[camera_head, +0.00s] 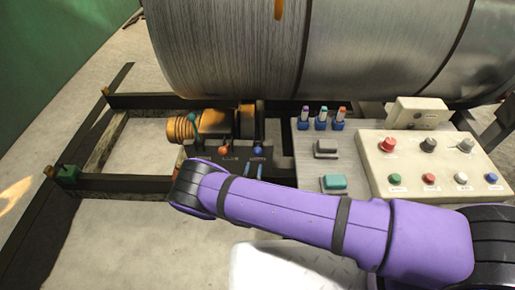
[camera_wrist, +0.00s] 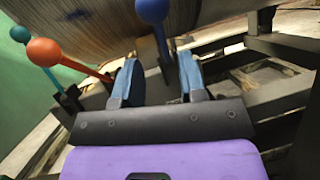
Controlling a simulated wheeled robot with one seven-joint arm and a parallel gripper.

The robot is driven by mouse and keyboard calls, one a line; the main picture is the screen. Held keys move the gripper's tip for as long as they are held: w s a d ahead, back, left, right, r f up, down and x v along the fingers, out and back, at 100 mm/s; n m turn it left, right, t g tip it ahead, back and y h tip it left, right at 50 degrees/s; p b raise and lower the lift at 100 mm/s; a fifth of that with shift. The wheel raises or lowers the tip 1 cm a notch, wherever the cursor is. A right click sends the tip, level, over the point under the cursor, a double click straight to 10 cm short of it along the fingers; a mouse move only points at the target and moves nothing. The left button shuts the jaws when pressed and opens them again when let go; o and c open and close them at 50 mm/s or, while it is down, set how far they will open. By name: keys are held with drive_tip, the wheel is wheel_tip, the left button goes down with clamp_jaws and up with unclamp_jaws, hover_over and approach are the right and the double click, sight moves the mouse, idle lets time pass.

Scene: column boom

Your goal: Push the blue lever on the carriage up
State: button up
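The blue lever (camera_head: 258,151) stands on the carriage under the large roll, with its round blue knob uppermost. In the wrist view its knob (camera_wrist: 152,11) is at the top middle, and its stem runs down between my two fingers as seen from there. My gripper (camera_wrist: 158,70) is open with blue fingers and nothing gripped. In the head view the gripper (camera_head: 253,169) shows just below the blue knob, partly hidden by my purple arm. I cannot tell whether a finger touches the lever.
An orange-red lever (camera_head: 224,150) stands left of the blue one, and a teal lever (camera_head: 191,118) further left. The metal roll (camera_head: 230,50) is close behind. A control panel (camera_head: 425,160) with knobs and buttons and a grey table (camera_head: 305,160) lie to the right.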

sight(257, 149)
drive_tip(key=x, duration=0.8)
drive_tip(key=shift+w, duration=0.1)
drive_tip(key=shift+c, duration=0.5)
clamp_jaws()
